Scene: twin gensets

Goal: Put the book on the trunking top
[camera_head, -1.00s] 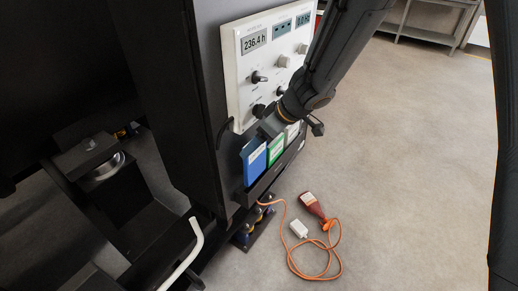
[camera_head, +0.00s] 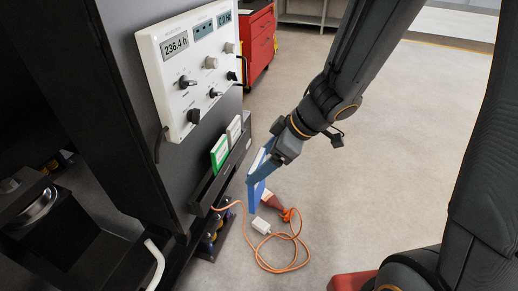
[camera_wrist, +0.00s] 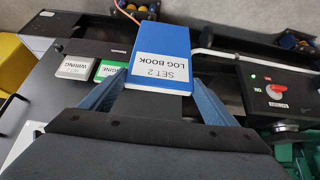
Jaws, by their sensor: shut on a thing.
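The blue log book (camera_head: 258,178), with a white label reading "SET 2 LOG BOOK", is held by my gripper (camera_head: 274,158) in the air, to the right of the black rack on the cabinet. In the wrist view the book (camera_wrist: 162,48) sits between the two blue fingers of my gripper (camera_wrist: 160,92), which are shut on it. A green book (camera_head: 219,152) and a grey-white book (camera_head: 234,130) stand in the rack (camera_head: 207,196). In the wrist view the green one is partly hidden. I cannot tell which surface is the trunking top.
A white control panel (camera_head: 190,75) with knobs is on the cabinet (camera_head: 135,135). An orange cable (camera_head: 300,252) and a red-brown handheld device (camera_head: 268,194) lie on the floor. A red tool cabinet (camera_head: 258,45) stands behind. The floor at right is mostly clear.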

